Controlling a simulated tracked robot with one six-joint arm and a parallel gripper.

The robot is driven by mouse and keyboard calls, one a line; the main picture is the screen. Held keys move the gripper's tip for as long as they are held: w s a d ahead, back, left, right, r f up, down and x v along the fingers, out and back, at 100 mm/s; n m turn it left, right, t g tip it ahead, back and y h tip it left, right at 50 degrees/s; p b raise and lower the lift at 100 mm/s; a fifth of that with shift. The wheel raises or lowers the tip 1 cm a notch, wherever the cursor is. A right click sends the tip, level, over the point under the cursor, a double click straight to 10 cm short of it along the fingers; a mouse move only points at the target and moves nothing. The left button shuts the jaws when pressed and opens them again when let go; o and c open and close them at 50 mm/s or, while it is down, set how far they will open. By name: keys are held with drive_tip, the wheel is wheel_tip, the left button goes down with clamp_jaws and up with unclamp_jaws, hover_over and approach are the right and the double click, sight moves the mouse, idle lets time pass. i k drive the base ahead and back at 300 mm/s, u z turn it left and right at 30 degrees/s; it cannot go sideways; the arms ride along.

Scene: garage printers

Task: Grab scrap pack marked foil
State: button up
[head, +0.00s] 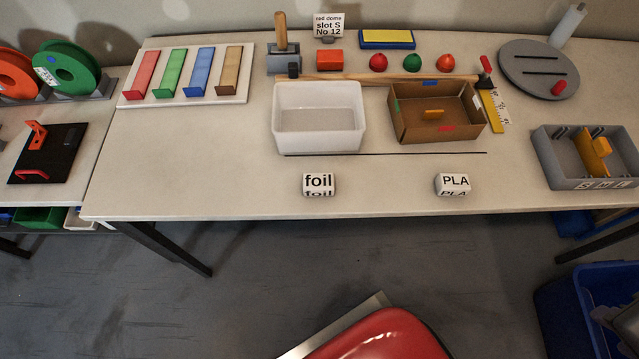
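The scrap pack marked foil (319,185) is a small white block with black lettering on its top and front. It sits on the table near the front edge, left of the middle, below the white bin. A similar white pack marked PLA (453,184) sits to its right, also near the front edge, with a wide gap between them. My gripper is not in view.
A white open bin (319,150) and a cardboard box (440,138) stand behind the packs, with a thin dark line on the table before them. A grey divided tray (590,184) is at the right. The table left of the foil pack is clear. A red rounded object (380,335) shows at the bottom.

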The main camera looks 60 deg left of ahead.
sight(317, 185)
drive_tip(key=k, duration=1.8)
drive_tip(key=u, duration=1.9)
drive_tip(key=i, duration=0.85)
